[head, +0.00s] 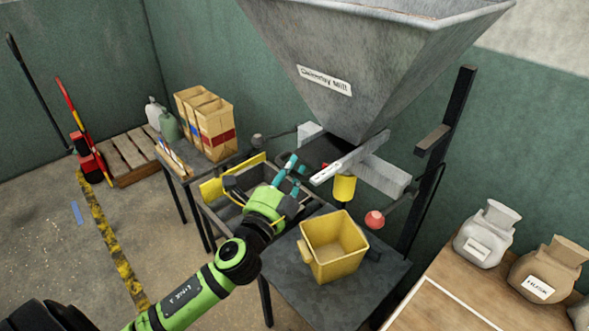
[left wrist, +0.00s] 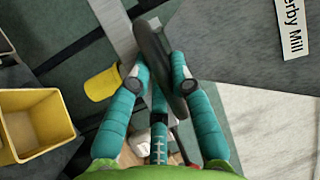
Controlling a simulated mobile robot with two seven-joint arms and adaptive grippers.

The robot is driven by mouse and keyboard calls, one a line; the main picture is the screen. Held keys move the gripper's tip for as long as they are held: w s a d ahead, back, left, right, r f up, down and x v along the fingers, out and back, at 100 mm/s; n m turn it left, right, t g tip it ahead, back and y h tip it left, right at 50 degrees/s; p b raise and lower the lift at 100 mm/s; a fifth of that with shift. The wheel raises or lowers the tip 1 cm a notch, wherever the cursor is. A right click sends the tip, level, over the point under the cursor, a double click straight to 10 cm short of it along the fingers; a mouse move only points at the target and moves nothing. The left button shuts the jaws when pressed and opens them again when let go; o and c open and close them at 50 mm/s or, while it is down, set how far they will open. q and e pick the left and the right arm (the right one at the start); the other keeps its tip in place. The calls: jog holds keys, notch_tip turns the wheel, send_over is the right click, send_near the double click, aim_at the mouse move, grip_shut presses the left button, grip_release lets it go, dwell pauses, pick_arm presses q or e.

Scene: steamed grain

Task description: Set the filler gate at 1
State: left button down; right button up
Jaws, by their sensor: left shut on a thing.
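My left gripper (head: 288,170) reaches up in front of the spout at the bottom of the grey mill hopper (head: 375,75). In the left wrist view its teal fingers (left wrist: 155,85) are closed on a dark, flat, elongated handle (left wrist: 152,45), which I take to be the filler gate's handle. In the head view this handle is mostly hidden by the fingers. A pale slanted bar (head: 345,160) lies just right of the gripper under the hopper; marks on it are too small to read. My right gripper is not in view.
A yellow square bin (head: 333,243) stands on the dark table (head: 300,285) below, and a yellow cup (head: 344,188) hangs under the spout. A red ball knob (head: 375,219) sticks out at right. Sacks (head: 487,235) stand on a wooden table at the right.

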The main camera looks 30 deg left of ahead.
pick_arm(q)
jog(key=shift+s+a+r, duration=0.1)
jog(key=shift+s+a, duration=0.05)
jog(key=shift+s, duration=0.2)
jog(key=c, duration=1.1)
grip_release()
jog(key=shift+w, duration=0.15)
jog(key=shift+w+d, duration=0.2)
jog(key=shift+w, duration=0.15)
jog(key=shift+s+a, duration=0.1)
jog(key=shift+s, duration=0.35)
jog(key=s+f, duration=0.2)
jog(key=s, duration=0.9)
jog(key=shift+d, duration=0.45)
jog(key=shift+f, duration=0.15)
